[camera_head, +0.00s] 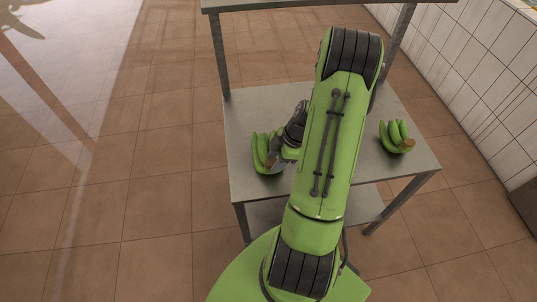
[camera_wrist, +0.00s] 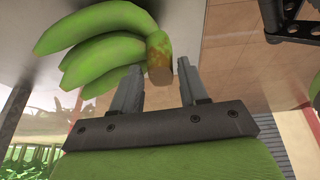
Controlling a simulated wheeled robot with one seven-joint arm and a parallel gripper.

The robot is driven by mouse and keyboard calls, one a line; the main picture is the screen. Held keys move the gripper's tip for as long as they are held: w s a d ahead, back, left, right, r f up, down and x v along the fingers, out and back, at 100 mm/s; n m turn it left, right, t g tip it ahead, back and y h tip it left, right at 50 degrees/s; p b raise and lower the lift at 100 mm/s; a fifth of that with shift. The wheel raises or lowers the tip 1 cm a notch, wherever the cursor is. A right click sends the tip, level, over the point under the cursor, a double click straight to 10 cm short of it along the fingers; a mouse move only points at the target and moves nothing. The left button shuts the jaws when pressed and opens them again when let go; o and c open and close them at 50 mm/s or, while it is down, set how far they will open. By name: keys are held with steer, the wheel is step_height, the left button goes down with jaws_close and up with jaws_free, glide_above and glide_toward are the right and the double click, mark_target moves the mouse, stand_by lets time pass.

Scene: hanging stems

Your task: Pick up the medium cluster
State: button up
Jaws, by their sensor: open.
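A cluster of green bananas (camera_head: 260,150) lies on the left part of the grey table. It also shows in the wrist view (camera_wrist: 100,42), with its brown-green cut stem (camera_wrist: 159,58) toward the fingers. My gripper (camera_wrist: 158,72) is open, with one finger on each side of the stem end; I cannot tell whether either touches it. In the head view my gripper (camera_head: 276,158) is at this cluster's right side, partly hiding it. A second green banana cluster (camera_head: 396,137) lies at the table's right. I cannot tell which is the medium one; my arm hides the table's middle.
The grey metal table (camera_head: 245,105) has posts, an upper shelf (camera_head: 300,4) and a lower shelf (camera_head: 265,214). A white tiled wall (camera_head: 480,75) stands at the right. The brown tiled floor (camera_head: 150,180) is clear on the left.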

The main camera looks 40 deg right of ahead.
steer(key=shift+f, duration=0.1)
steer(key=shift+c, duration=0.4)
jaws_close()
